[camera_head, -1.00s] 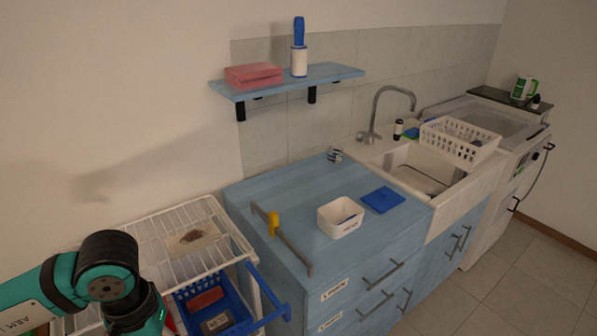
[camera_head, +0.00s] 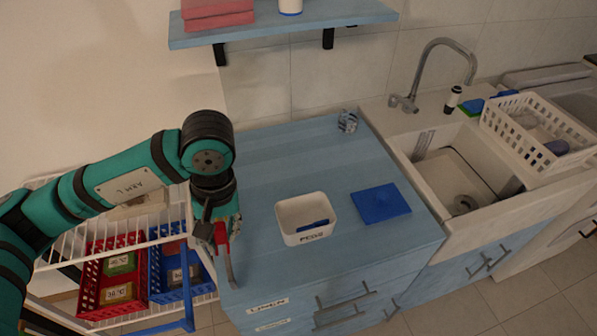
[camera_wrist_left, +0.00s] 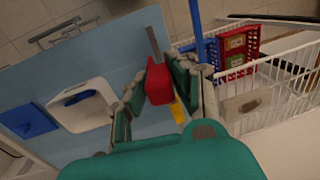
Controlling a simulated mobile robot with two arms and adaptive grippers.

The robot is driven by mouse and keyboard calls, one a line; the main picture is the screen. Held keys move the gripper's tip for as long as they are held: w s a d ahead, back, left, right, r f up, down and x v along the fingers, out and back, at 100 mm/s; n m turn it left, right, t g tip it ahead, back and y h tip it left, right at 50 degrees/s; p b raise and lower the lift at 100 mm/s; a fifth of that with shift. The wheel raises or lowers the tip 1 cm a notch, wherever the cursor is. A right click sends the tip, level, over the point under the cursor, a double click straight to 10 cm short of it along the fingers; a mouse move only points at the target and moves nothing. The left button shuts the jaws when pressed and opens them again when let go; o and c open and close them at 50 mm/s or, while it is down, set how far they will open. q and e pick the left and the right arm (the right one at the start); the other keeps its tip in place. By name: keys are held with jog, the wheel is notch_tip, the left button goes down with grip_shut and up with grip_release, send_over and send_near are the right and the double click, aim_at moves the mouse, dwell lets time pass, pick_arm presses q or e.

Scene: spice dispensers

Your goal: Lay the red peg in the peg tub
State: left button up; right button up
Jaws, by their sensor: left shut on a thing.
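The red peg (camera_head: 222,238) is held in my left gripper (camera_head: 212,228), above the left edge of the blue counter. In the left wrist view the red peg (camera_wrist_left: 158,82) sits between the two fingers of the gripper (camera_wrist_left: 158,90), which are shut on it. The white peg tub (camera_head: 290,217), labelled PEGS, stands open on the counter to the right of the gripper, apart from it. A blue peg (camera_head: 313,225) lies inside the tub. The tub (camera_wrist_left: 98,112) also shows in the left wrist view. My right gripper is not in view.
A flat blue lid (camera_head: 380,203) lies right of the tub. A grey rail (camera_head: 229,268) runs along the counter's left edge; a yellow peg (camera_wrist_left: 178,112) shows near it. A wire rack (camera_head: 60,245) with red (camera_head: 90,272) and blue baskets stands left. The shelf (camera_head: 350,14) hangs above.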

pick_arm(q)
jog(key=w+d+r+n+g+h+p, duration=0.2)
jog(key=w+d+n+g+h, duration=0.15)
jog(key=d+n, duration=0.55)
jog(key=w+d+r+n+g+h+p, duration=0.1)
jog(key=w+d+r+n+g+h, duration=0.25)
jog(key=n, duration=0.85)
pick_arm(e)
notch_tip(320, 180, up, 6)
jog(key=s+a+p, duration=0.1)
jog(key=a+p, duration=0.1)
jog(key=p, duration=0.1)
pick_arm(q)
jog(key=w+f+n+t+h+b, duration=0.2)
jog(key=f+n+t+h, duration=0.1)
jog(key=f+n+t, duration=0.1)
jog(key=w+f+n+t+h+b, duration=0.2)
jog(key=f+n+t+h, duration=0.1)
jog(key=n, duration=0.3)
jog(key=w+f+n+t+h+b, duration=0.2)
jog(key=f+n+t+h, duration=0.1)
jog(key=f+n+t, duration=0.2)
jog(key=shift+w+f, duration=0.3)
jog(key=shift+f, duration=0.3)
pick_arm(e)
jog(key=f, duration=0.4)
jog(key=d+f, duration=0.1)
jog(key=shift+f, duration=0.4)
